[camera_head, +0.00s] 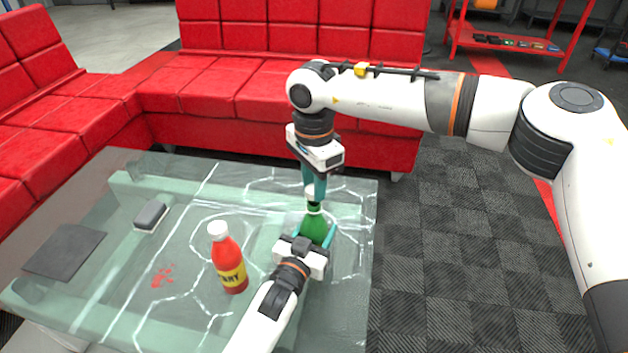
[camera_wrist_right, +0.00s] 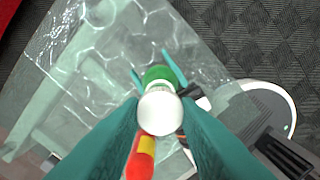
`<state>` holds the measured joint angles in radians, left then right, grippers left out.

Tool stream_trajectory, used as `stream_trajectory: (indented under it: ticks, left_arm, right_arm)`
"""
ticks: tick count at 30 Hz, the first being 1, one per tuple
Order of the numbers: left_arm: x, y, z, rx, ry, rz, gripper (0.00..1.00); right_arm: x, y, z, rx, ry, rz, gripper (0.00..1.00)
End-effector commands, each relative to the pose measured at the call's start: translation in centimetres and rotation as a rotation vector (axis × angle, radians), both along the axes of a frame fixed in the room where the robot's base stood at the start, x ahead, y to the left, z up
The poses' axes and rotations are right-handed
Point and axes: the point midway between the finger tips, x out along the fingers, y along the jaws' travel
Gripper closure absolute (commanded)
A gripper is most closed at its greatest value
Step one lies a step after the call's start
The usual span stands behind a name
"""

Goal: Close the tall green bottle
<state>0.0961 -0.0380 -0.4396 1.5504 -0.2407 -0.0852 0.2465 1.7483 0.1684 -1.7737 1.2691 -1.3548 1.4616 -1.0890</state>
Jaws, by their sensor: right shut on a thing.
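The tall green bottle (camera_head: 314,228) stands upright on the glass table. My left gripper (camera_head: 315,236) reaches in from the bottom of the head view and is shut around its body. My right gripper (camera_head: 314,188) points down from above, shut on a white cap (camera_head: 312,193). In the right wrist view the cap (camera_wrist_right: 160,112) sits between the teal fingertips, with the green bottle (camera_wrist_right: 160,76) partly hidden beyond it. The cap is right over the bottle's neck; I cannot tell whether it touches the neck.
A red bottle (camera_head: 229,262) with a yellow label and white cap stands left of my left gripper on the glass table (camera_head: 185,330). A grey block (camera_head: 150,215) and a dark mat (camera_head: 65,250) lie farther left. A red sofa (camera_head: 270,90) borders the table behind.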

Motion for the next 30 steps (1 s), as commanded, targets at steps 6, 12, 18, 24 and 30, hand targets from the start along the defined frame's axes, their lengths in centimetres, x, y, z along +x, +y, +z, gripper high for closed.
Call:
stream_trajectory:
  ticks: [6,12,18,24,30]
  left_arm:
    - [0.0,0.0,0.0,0.001,0.001,0.0,0.88]
    - [0.0,0.0,0.0,0.001,0.001,0.0,0.88]
    - [0.0,0.0,0.0,0.001,0.001,0.0,0.88]
    - [0.0,0.0,0.0,0.001,0.001,0.0,0.88]
    - [0.0,0.0,-0.1,0.001,0.001,0.0,0.88]
  right_arm:
    - [0.0,0.0,-1.1,0.0,0.001,0.0,0.92]
    - [0.0,0.0,-1.8,0.001,0.001,0.0,0.92]
    - [0.0,0.0,-1.8,0.001,0.001,0.0,0.92]
    - [0.0,0.0,-1.7,0.001,0.001,0.0,0.92]
    - [0.0,0.0,-2.0,0.001,0.001,0.0,0.92]
